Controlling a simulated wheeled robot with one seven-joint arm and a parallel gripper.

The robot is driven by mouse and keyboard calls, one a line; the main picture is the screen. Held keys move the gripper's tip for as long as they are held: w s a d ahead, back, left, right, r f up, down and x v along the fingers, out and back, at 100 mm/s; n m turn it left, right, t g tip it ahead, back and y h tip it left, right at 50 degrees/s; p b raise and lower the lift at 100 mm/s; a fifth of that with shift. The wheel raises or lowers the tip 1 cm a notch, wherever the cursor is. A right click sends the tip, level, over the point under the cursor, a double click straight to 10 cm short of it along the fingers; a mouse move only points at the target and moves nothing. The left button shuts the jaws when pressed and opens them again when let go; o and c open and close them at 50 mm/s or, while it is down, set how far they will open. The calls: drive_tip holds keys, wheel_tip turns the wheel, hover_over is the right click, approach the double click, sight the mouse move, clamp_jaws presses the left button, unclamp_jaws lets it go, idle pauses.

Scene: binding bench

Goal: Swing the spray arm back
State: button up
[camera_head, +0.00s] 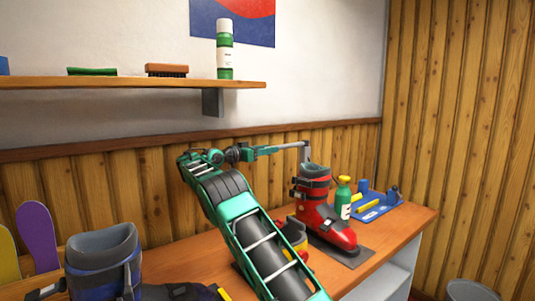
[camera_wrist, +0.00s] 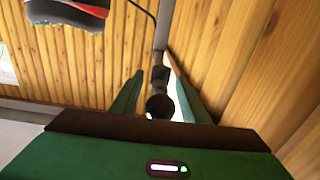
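The spray arm (camera_head: 291,146) is a thin grey bar at the back of the bench, with a down-turned end above the red boot (camera_head: 320,215). My gripper (camera_head: 268,151) is at the bar's left end, level with it. In the wrist view my gripper's two green fingers (camera_wrist: 154,75) stand apart on either side of a dark round end piece (camera_wrist: 160,106), which looks like the spray arm's end. Light gaps show beside this piece, so the fingers look open around it. Whether a fingertip touches the bar farther out cannot be told.
A green bottle (camera_head: 343,198) and a blue tray (camera_head: 377,206) stand right of the boot. A dark blue boot (camera_head: 104,262) is at the front left. A wall shelf (camera_head: 150,82) holds a brush and a spray can. The wood wall is close behind.

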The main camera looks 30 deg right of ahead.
drive_tip(key=shift+a, duration=0.15)
drive_tip(key=a, duration=1)
drive_tip(key=shift+s+a, duration=0.3)
drive_tip(key=shift+a, duration=0.05)
drive_tip(key=shift+f, duration=0.1)
